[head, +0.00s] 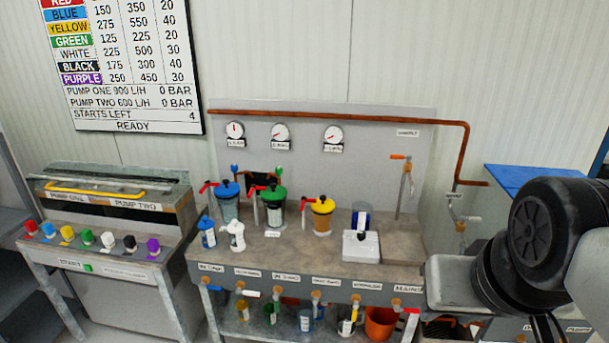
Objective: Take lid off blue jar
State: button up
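A jar with a blue lid (228,188) stands at the back left of the bench; its body (228,209) looks blue-grey. The lid sits on the jar's top and has a dark knob. A red valve handle (208,187) is close to the lid's left side. My arm comes in at the right edge of the head view, well away from the jar. My gripper is out of view.
Green-lidded (273,207) and yellow-lidded (322,214) jars stand to the right. A small blue bottle (207,232) and a white bottle (236,236) stand in front. A white box (361,246) is farther right. A copper pipe (340,117) runs above.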

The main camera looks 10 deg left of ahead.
aim_at(206, 223)
jog(key=u, duration=1.25)
jog(key=i+j+z, duration=0.35)
jog(key=i+j, duration=0.25)
jog(key=i, duration=0.2)
jog(key=i+j+z, duration=0.35)
jog(key=i+j, duration=0.35)
jog(key=j, duration=0.15)
jog(key=k+j+z, duration=0.1)
jog(key=j+z, duration=0.3)
jog(key=j, duration=0.55)
jog(key=i+l+u, duration=0.25)
jog(key=i+l, duration=0.2)
